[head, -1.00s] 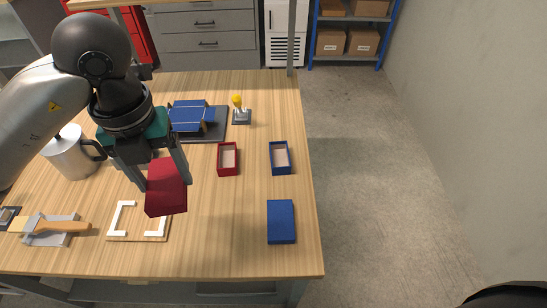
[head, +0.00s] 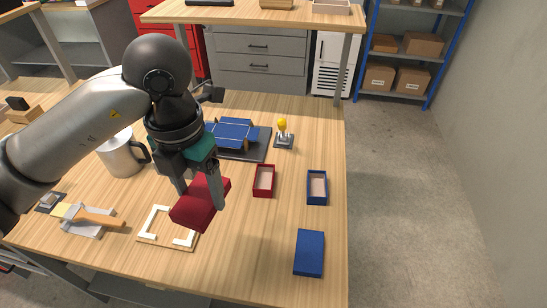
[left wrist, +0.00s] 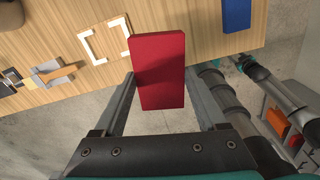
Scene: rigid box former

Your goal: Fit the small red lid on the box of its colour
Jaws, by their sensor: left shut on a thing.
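My left gripper (head: 198,196) is shut on the red lid (head: 201,203) and holds it above the table, tilted in the head view. The lid also shows between the fingers in the left wrist view (left wrist: 158,70). The open red box (head: 264,181) stands on the table to the right of the held lid, apart from it. The open blue box (head: 317,187) stands further right. A blue lid (head: 309,253) lies on the table in front of the blue box.
A wooden board with a white corner frame (head: 167,228) lies below and left of the lid. A metal mug (head: 121,154), a brush and scraper (head: 88,218), a blue folded former (head: 236,133) and a yellow-knobbed joystick (head: 283,133) stand around. The table between the two lids is clear.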

